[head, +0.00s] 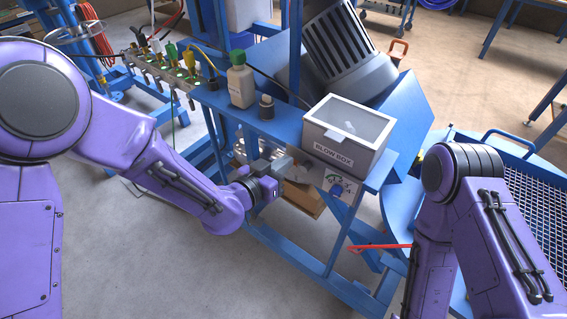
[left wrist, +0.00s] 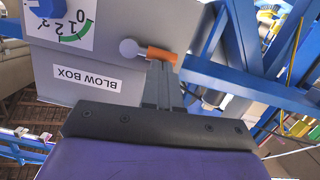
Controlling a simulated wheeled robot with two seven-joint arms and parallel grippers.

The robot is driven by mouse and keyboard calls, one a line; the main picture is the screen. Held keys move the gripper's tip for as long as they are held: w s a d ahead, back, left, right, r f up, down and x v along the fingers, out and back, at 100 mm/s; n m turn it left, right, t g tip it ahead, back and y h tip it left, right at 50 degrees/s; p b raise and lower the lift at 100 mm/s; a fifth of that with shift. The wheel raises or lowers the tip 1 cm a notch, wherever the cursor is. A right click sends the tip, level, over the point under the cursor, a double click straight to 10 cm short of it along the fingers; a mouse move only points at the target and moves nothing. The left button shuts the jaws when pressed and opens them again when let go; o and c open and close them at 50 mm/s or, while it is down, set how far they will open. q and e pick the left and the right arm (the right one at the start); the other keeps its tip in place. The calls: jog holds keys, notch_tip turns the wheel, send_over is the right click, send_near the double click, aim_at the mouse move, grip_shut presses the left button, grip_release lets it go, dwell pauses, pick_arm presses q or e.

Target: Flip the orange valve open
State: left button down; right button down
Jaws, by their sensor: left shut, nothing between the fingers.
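The orange valve (left wrist: 162,54) shows in the left wrist view as a short orange handle beside a round grey knob (left wrist: 129,48), on the face of the grey blow box panel. That view is upside down. My left gripper (left wrist: 163,68) is shut and empty, with its fingertips right at the orange handle; I cannot tell whether they touch it. In the head view my left gripper (head: 284,162) is beside the blow box's lower front, and the valve is not distinguishable there. My right arm shows at the right, but its gripper is out of view.
A beige bottle (head: 240,82) and a small dark-based bottle (head: 266,107) stand on the blue shelf. A red lever (head: 380,246) sticks out lower right. Open floor lies front left.

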pick_arm(q)
jog(key=shift+f+n, duration=0.25)
jog(key=shift+n, duration=0.35)
jog(key=shift+w+a+f+n+g+h+b, duration=0.15)
jog(key=shift+f+n+h+b, duration=0.25)
jog(key=shift+n, duration=0.4)
jog(key=shift+s+f+n+g+h+b, duration=0.15)
jog(key=shift+f+n+b, duration=0.25)
jog(key=shift+n, duration=0.4)
jog(key=shift+f+n+h+b, duration=0.35)
jog(key=shift+n+b, duration=0.1)
jog(key=shift+n, duration=0.45)
jog(key=shift+s+d+f+n+h+b, duration=0.15)
jog(key=shift+f+n+b, duration=0.1)
jog(key=shift+n+b, duration=0.35)
jog(key=shift+d+f+n+h+b, duration=0.1)
jog(key=shift+f+n+h+b, duration=0.15)
jog(key=shift+n, duration=0.55)
jog(key=shift+s+d+f+n+h+b, duration=0.1)
jog(key=shift+f+n+b, duration=0.3)
jog(key=shift+n, duration=0.3)
jog(key=shift+s+d+f+n+h+b, duration=0.15)
jog(key=shift+d+f+n+b, duration=0.1)
jog(key=shift+n+b, duration=0.5)
jog(key=shift+s+d+f+n+h+b, duration=0.15)
jog(key=shift+n+b, duration=0.3)
jog(key=shift+n, duration=0.5)
jog(key=shift+w+r, duration=0.1)
